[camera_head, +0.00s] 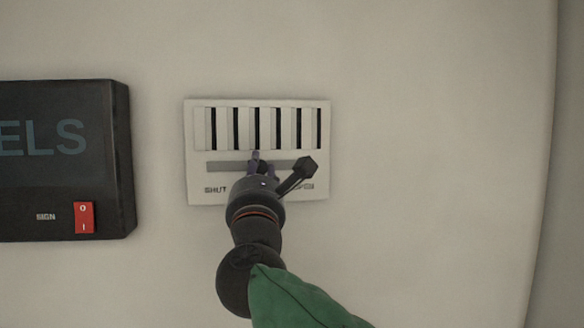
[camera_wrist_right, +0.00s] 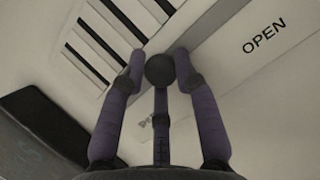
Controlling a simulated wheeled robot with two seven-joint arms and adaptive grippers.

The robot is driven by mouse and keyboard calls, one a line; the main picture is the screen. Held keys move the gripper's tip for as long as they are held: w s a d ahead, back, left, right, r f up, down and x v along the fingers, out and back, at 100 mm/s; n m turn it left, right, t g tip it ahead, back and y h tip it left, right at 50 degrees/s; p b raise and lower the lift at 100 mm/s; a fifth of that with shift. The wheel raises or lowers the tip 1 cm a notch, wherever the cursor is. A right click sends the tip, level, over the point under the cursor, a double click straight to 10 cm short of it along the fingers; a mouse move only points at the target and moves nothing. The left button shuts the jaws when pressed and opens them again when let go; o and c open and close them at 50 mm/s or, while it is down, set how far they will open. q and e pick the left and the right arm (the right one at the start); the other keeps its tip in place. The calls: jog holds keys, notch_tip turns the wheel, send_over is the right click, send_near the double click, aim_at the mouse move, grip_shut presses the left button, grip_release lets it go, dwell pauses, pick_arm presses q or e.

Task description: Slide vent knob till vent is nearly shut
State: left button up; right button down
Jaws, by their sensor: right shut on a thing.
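The vent (camera_head: 193,180) is a pale wall plate with a row of upright slats and dark gaps between them, partly open. Below the slats runs a grey slot (camera_head: 222,166), with SHUT printed at its left and OPEN at its right, partly covered by my arm. The dark round vent knob (camera_wrist_right: 160,69) sits on the slot between my fingertips. My right gripper (camera_head: 259,164) is at about the middle of the slot, shut on the knob; its purple fingers (camera_wrist_right: 158,72) also show in the right wrist view. My left gripper is not in view.
A dark sign box (camera_head: 60,165) with a red rocker switch (camera_head: 84,217) is mounted on the wall left of the vent. The wall between them and to the right of the vent is bare.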

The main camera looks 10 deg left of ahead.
aim_at(229, 161)
jog(key=a, duration=0.1)
jog(key=s+a, duration=0.1)
jog(key=a, duration=0.1)
jog(key=s+a, duration=0.1)
jog(key=a, duration=0.1)
jog(key=shift+a+f+p, duration=0.15)
jog(key=shift+a+p, duration=0.05)
jog(key=shift+p, duration=0.2)
jog(key=c, duration=1.1)
grip_release()
jog(key=shift+o, duration=0.8)
jog(key=shift+w, duration=0.1)
jog(key=shift+s+d, duration=0.1)
jog(key=shift+s, duration=0.35)
jog(key=v, duration=1.1)
jog(key=shift+f, duration=0.15)
